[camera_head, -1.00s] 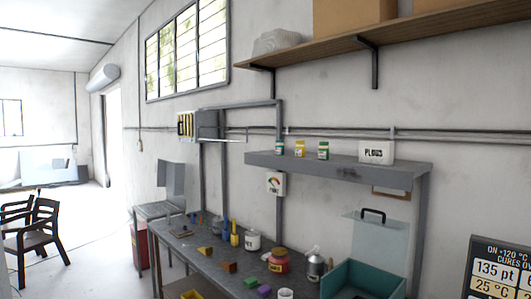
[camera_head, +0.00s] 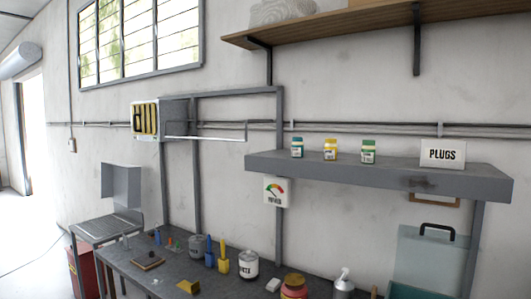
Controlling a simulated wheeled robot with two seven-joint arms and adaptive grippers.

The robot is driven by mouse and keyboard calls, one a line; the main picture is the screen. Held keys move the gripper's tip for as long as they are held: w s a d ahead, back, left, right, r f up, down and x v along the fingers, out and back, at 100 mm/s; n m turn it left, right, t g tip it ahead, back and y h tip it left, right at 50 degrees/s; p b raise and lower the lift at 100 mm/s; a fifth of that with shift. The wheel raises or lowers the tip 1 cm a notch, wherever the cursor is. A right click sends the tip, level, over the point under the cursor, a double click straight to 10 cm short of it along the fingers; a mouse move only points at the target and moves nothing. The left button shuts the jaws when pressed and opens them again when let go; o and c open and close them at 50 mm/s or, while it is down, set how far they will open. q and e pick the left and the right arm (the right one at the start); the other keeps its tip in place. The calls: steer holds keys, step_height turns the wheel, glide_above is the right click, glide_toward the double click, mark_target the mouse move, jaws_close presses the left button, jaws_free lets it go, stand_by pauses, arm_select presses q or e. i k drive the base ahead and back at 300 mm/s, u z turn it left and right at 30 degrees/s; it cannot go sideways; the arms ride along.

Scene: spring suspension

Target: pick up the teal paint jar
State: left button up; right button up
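The teal paint jar (camera_head: 297,147) stands upright at the left end of the grey wall shelf (camera_head: 300,163). It is small, with a pale label. To its right on the same shelf stand a yellow jar (camera_head: 330,149) and a green jar (camera_head: 368,151), each with a gap between. Neither of my grippers shows in the head view.
A white PLUGS sign (camera_head: 442,154) stands at the shelf's right. Below, a workbench (camera_head: 150,277) holds cans, blue and yellow bottles and a red jar (camera_head: 293,286). A wooden shelf (camera_head: 375,28) hangs above. A gauge sign (camera_head: 275,191) hangs below the grey shelf.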

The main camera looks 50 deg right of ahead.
mark_target(297, 145)
steer(key=i, duration=1.85)
steer(key=z, duration=2.8)
